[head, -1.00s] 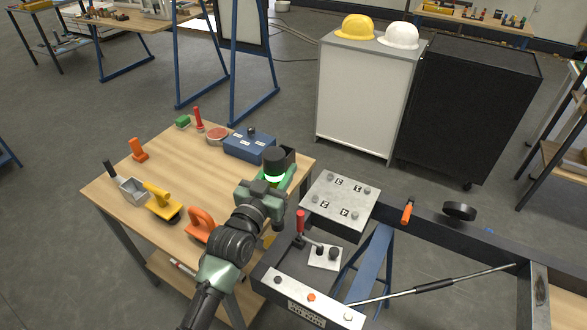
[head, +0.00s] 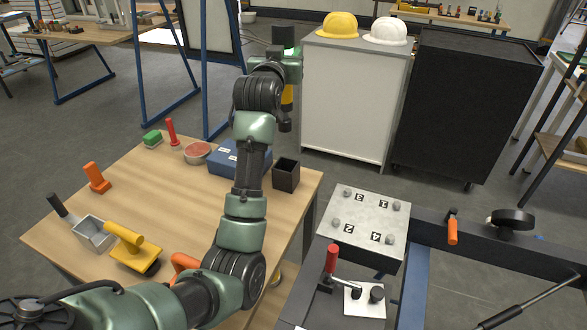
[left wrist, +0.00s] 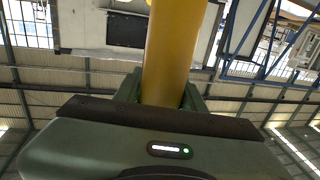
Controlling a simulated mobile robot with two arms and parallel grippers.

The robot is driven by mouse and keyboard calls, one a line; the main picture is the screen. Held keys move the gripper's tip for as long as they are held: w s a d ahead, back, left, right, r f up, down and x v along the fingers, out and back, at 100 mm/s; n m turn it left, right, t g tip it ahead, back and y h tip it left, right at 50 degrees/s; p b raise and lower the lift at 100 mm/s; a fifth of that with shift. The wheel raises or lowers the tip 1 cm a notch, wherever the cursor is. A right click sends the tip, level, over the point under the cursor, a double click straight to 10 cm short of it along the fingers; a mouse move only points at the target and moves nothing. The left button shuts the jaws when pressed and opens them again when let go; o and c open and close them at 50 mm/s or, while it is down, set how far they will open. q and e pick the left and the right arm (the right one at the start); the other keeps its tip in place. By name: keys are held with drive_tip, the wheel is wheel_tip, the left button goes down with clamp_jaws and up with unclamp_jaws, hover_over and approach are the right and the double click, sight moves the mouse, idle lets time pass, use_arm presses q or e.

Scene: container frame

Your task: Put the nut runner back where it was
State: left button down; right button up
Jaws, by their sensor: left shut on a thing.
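The nut runner (head: 288,97) has a yellow body and a black and green upper part. My left gripper (head: 287,70) is shut on it and holds it upright, high above the back right of the wooden bench. In the left wrist view, its yellow cylinder (left wrist: 170,55) is between the fingers. A black open-topped box (head: 286,176) stands on the bench's right corner, below the held tool, and looks empty. My right gripper is not in view.
A grey cabinet (head: 350,105) stands behind.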

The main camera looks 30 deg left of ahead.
sight(288, 124)
use_arm(q)
wheel_tip(288, 124, down, 19)
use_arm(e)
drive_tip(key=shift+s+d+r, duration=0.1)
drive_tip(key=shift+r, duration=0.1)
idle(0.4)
use_arm(q)
drive_tip(key=shift+s+d, duration=0.1)
drive_tip(key=c, duration=1.2)
unclamp_jaws()
drive_tip(key=shift+f, duration=0.3)
drive_tip(key=o, duration=0.4)
drive_tip(key=shift+c, duration=0.2)
drive_tip(key=shift+s, duration=0.1)
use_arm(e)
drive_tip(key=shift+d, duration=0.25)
